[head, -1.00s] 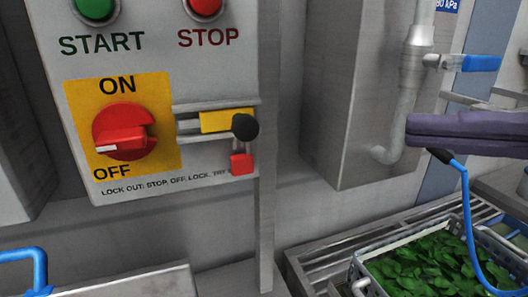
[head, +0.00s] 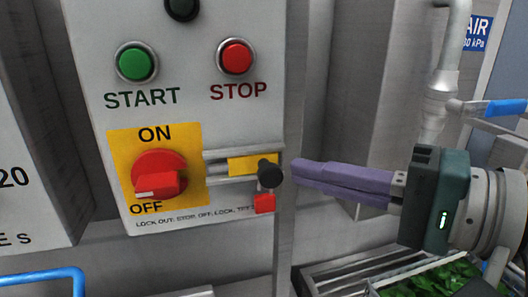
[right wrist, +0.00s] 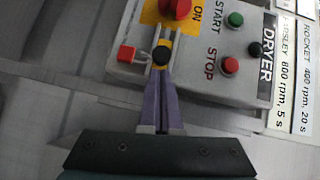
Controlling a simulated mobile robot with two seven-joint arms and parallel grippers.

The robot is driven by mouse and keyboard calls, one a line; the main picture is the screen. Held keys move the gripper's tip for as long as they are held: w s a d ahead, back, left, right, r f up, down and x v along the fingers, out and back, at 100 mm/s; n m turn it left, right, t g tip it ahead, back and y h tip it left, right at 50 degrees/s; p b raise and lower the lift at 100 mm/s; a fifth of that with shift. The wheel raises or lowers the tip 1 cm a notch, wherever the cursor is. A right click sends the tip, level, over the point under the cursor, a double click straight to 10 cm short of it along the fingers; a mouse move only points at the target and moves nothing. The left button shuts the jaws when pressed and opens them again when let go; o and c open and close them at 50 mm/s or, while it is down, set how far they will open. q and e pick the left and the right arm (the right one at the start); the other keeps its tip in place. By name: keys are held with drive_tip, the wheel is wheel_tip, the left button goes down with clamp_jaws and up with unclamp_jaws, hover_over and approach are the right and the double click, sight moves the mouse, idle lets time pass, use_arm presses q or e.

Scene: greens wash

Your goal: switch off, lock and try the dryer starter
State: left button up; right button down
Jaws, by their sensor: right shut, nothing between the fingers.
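The dryer starter box (head: 185,110) fills the middle of the head view. Its red rotary switch (head: 160,172) sits on a yellow plate, with its white mark at the lower left, by OFF. To its right is a slide with a yellow piece (head: 250,164) and a black knob (head: 269,174); a small red block (head: 264,204) is below. The green START button (head: 136,62) and red STOP button (head: 236,57) are above. My right gripper (head: 296,172) is shut and empty, its purple fingertips just right of the knob. In the right wrist view, the fingertips (right wrist: 162,80) point at the knob (right wrist: 162,56); contact is unclear.
A dark round lamp or button (head: 182,6) is at the box's top. A grey pipe (head: 440,80) with a blue-handled valve (head: 505,107) is at the right. A crate of greens (head: 440,279) is below my right gripper. A blue tubular handle (head: 50,275) is at the lower left.

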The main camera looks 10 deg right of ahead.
sight(274, 183)
drive_tip(key=shift+a, duration=0.2)
drive_tip(key=a+p, duration=0.1)
drive_tip(key=a, duration=0.2)
drive_tip(key=shift+a, duration=0.4)
drive_tip(key=shift+s+a, duration=0.15)
drive_tip(key=shift+a, duration=0.1)
